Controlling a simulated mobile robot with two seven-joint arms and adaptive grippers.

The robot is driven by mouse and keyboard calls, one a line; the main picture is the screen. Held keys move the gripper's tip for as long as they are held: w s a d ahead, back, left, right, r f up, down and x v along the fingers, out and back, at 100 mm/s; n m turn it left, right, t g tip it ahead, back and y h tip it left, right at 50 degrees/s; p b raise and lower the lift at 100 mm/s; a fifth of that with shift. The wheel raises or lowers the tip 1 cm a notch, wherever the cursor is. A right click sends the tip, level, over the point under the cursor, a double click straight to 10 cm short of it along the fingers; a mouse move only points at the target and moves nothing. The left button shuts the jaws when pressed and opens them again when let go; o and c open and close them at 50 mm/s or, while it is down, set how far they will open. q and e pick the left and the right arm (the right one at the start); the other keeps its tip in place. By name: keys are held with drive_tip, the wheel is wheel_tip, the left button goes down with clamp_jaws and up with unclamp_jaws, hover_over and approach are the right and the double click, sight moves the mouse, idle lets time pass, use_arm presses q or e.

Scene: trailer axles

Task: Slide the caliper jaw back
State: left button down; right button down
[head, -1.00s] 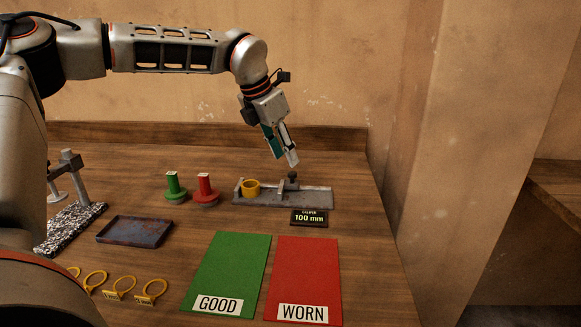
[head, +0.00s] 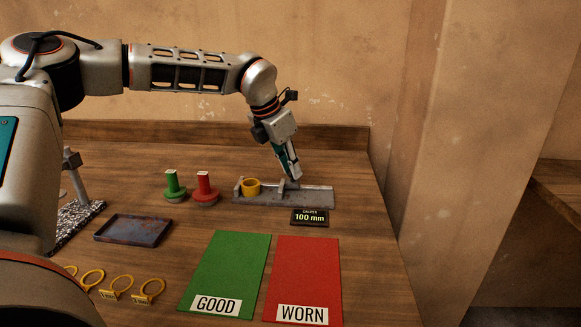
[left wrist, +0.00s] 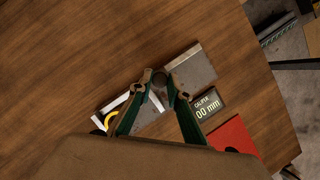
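The caliper (head: 318,198) is a grey metal bed on the bench, with a fixed jaw at its left end. A yellow ring (head: 251,187) stands on it beside that jaw; part of the ring shows in the left wrist view (left wrist: 110,119). The caliper display (head: 310,217) reads 100 mm. My right gripper is not in view.
A green spool (head: 174,188) and a red spool (head: 205,190) stand left of the caliper. A green GOOD mat (head: 230,268) and a red WORN mat (head: 307,270) lie in front. A tray (head: 133,230) and several tagged yellow rings (head: 149,290) lie at the left.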

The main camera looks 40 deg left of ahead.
use_arm(q)
drive_tip(key=shift+a+f, duration=0.15)
drive_tip(key=shift+s+a+b, duration=0.3)
drive_tip(key=shift+b, duration=0.15)
drive_tip(key=c, duration=1.9)
unclamp_jaws()
drive_tip(key=v, duration=1.2)
